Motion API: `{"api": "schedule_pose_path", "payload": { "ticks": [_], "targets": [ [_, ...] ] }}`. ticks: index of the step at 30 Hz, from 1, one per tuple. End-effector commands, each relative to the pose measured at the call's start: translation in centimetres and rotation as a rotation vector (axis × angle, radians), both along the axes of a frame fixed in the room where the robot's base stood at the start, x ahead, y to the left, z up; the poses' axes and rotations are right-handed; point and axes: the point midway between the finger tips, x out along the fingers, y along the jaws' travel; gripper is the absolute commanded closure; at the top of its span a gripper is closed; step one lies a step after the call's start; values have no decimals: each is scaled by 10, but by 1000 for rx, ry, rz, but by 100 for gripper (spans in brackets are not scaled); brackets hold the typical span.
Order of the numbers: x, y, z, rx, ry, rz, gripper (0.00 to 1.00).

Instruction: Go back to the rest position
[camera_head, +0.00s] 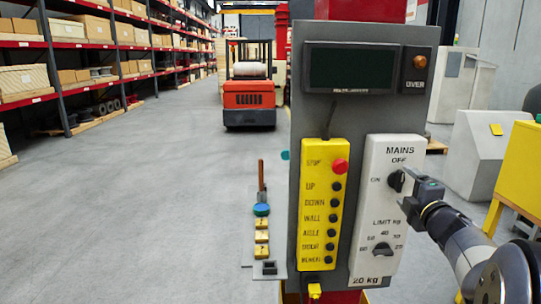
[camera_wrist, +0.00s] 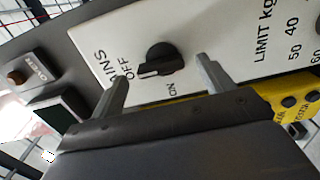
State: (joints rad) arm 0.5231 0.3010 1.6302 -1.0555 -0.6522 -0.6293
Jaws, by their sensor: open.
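The black MAINS knob (camera_head: 396,180) sits on the white panel (camera_head: 378,236), beside the ON and OFF labels. In the wrist view the knob (camera_wrist: 160,55) shows just ahead of my fingers, near the same labels. I cannot tell for sure which label it points to. My gripper (camera_head: 410,180) is at the right side of the panel, close to the knob. In the wrist view my gripper (camera_wrist: 162,72) is open, with its two fingers apart on either side of the knob and nothing visibly held. Whether a finger touches the knob is unclear.
A yellow button box (camera_head: 322,205) with a red STOP button hangs left of the white panel. The LIMIT KG knob (camera_head: 382,250) is below. A dark display (camera_head: 350,68) is above. A yellow stand (camera_head: 522,170) and grey cabinets are at right. The left floor is clear.

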Motion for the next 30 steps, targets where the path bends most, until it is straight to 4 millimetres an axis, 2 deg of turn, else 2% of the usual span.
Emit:
{"api": "schedule_pose_path", "payload": {
  "ticks": [14,18,30],
  "targets": [
    [-86,-3,-1,-2,-2,-3,24],
    [-55,-1,0,2,2,6,24],
    [15,1,1,0,1,3,24]
  ]
}}
